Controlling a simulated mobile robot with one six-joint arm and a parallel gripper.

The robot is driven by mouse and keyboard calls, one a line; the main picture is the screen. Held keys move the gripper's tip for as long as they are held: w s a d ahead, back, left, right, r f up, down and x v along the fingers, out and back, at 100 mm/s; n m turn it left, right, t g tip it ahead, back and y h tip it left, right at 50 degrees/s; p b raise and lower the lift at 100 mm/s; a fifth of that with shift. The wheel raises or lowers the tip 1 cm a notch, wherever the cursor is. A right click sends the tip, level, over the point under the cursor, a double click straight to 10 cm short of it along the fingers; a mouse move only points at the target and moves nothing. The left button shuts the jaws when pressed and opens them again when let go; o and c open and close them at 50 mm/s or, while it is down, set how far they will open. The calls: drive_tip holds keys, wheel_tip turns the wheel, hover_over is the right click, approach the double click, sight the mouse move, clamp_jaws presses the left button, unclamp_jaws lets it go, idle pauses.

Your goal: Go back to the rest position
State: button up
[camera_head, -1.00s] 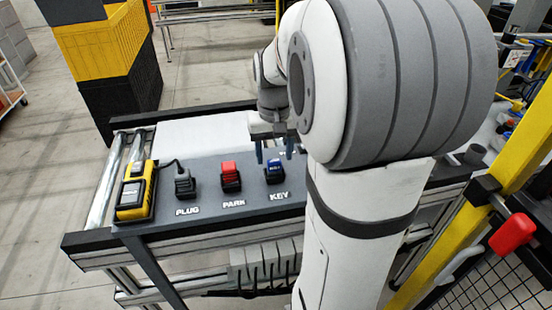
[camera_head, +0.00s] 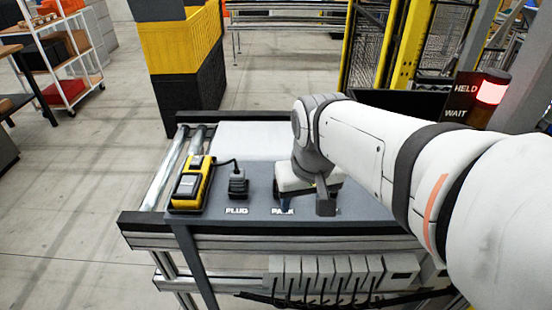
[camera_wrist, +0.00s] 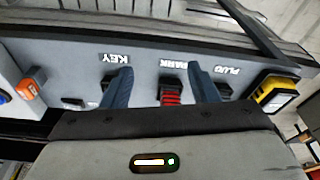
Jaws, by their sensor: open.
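The fingers are over the panel, one near the KEY label and one between PARK and PLUG. The red PARK piece (camera_wrist: 171,92) stands between them in the picture, not gripped. A dark piece (camera_wrist: 107,86) at KEY is partly hidden by a finger. In the head view my arm's wrist hides the PARK and KEY places, and the gripper is mostly hidden beneath it.
A stack of yellow and black crates (camera_head: 185,55) stands behind. A lamp (camera_head: 492,91) glows red by a HELD/WAIT sign (camera_head: 464,95) at right.

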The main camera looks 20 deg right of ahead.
drive_tip(key=s+f, duration=0.1)
drive_tip(key=s+a+f, duration=0.1)
drive_tip(key=shift+s+a+f+n+t, duration=0.2)
drive_tip(key=shift+s+n+t, duration=0.1)
